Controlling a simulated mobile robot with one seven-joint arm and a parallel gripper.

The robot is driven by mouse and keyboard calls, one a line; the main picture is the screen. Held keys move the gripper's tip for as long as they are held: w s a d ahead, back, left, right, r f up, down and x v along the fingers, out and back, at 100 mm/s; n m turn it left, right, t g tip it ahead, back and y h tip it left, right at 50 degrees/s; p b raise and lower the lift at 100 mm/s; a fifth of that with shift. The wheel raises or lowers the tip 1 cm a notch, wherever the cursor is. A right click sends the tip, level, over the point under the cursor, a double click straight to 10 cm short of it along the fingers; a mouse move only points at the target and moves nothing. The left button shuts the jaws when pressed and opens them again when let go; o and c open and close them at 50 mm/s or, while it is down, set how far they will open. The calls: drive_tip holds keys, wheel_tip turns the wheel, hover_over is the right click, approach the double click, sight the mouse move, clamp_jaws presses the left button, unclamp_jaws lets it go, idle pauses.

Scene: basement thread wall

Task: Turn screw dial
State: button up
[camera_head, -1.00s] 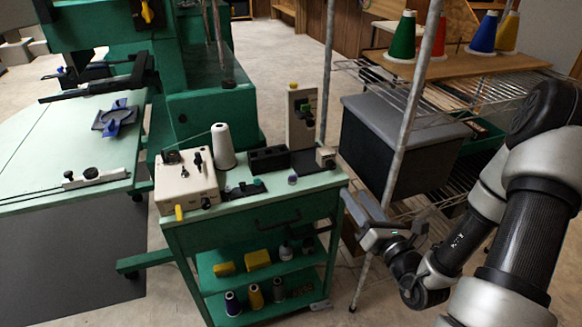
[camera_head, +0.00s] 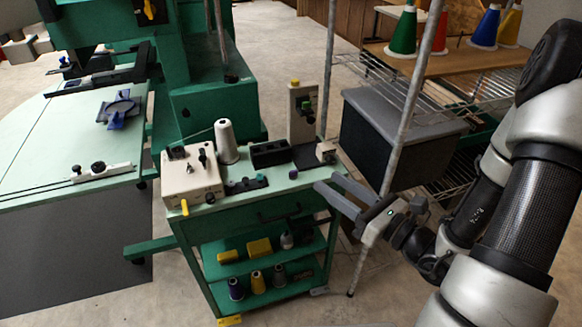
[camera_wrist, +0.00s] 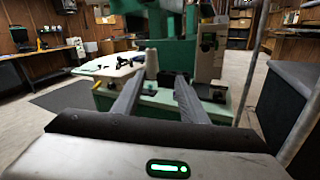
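The green cart (camera_head: 255,206) carries small devices with knobs on its pale top. A cream block (camera_head: 326,152) stands at the right end, and an upright beige device (camera_head: 303,112) with a green knob and a yellow top stands behind. I cannot tell which of these is the screw dial. My gripper (camera_head: 327,182) is open and empty, its two fingers apart, just right of the cart's front right corner. In the wrist view, the open fingers of my gripper (camera_wrist: 160,84) point toward the cart and hide part of it.
A cream control box (camera_head: 191,178) and white thread cone (camera_head: 226,142) stand on the cart's left. A metal rack post (camera_head: 402,110) and a dark bin (camera_head: 395,145) are close on the right. Thread cones line the wooden shelf (camera_head: 440,58). Floor in front is clear.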

drive_tip(key=s+a+r+n+g+y+p, duration=0.2)
drive_tip(key=s+a+r+n+g+p, duration=0.2)
drive_tip(key=a+r+n+g, duration=0.5)
drive_tip(key=shift+s+a+r+n+y, duration=0.3)
drive_tip(key=shift+s+a+r+n, duration=0.1)
drive_tip(key=shift+s+n, duration=0.85)
